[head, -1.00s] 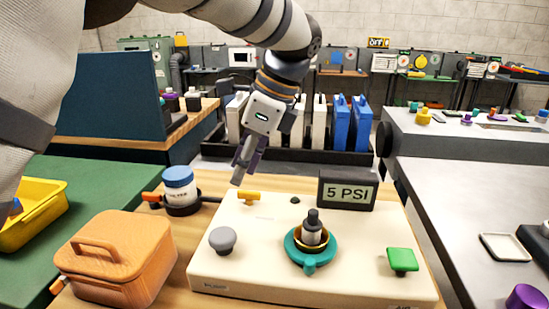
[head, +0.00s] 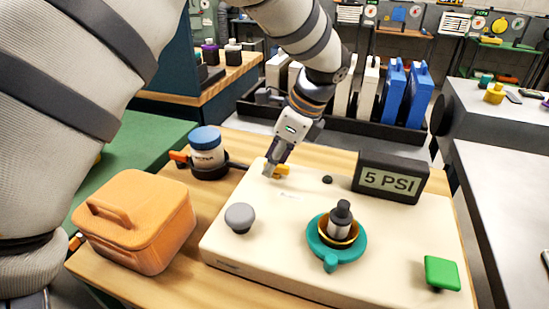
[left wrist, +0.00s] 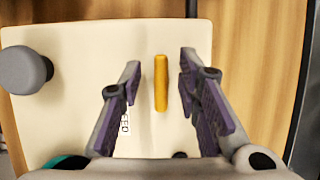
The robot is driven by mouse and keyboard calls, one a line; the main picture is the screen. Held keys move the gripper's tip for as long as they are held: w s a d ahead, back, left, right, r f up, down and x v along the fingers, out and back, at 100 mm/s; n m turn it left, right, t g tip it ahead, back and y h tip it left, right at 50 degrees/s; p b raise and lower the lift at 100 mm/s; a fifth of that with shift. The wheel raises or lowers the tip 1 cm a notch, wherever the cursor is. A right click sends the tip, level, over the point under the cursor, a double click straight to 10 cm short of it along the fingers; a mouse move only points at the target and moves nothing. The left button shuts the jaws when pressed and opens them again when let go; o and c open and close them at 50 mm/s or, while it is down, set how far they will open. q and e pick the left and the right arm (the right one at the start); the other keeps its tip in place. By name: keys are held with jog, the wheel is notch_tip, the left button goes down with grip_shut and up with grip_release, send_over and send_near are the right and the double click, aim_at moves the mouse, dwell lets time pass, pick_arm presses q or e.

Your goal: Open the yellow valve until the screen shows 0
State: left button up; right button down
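The yellow valve (head: 281,170) is a small bar handle at the back left of the cream panel (head: 300,262). The screen (head: 391,178) at the panel's back right reads 5 PSI. My left gripper (head: 270,172) is just at the valve, pointing down. In the left wrist view the valve handle (left wrist: 161,83) stands between the two spread fingers of my left gripper (left wrist: 158,85), with a gap on each side. The fingers are open and hold nothing. My right gripper is in neither view.
On the panel are a grey knob (head: 239,217), a teal ring with a dark-topped bottle (head: 340,225) and a green square knob (head: 441,272). An orange lidded box (head: 135,222) and a blue-capped jar (head: 206,152) stand to the left. A black rack of binders (head: 345,128) is behind.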

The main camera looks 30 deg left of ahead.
pick_arm(q)
jog(key=shift+w, duration=0.1)
grip_shut()
jog(key=shift+n, duration=0.3)
jog(key=n+g, duration=0.1)
jog(key=n, duration=0.3)
jog(key=shift+f+g+h, duration=0.1)
jog(key=shift+g+h, duration=0.2)
jog(key=shift+g, duration=0.1)
jog(key=n+g+h+b, duration=0.1)
jog(key=n, duration=0.5)
jog(key=n+h, duration=0.1)
jog(key=n, duration=0.1)
jog(key=shift+d+g+h, duration=0.1)
jog(key=shift+g+h, duration=0.2)
jog(key=shift+d+n+h, duration=0.1)
jog(key=shift+n+h, duration=0.7)
jog(key=shift+n, duration=1.3)
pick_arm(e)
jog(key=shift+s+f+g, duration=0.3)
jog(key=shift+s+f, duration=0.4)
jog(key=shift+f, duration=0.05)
pick_arm(q)
grip_release()
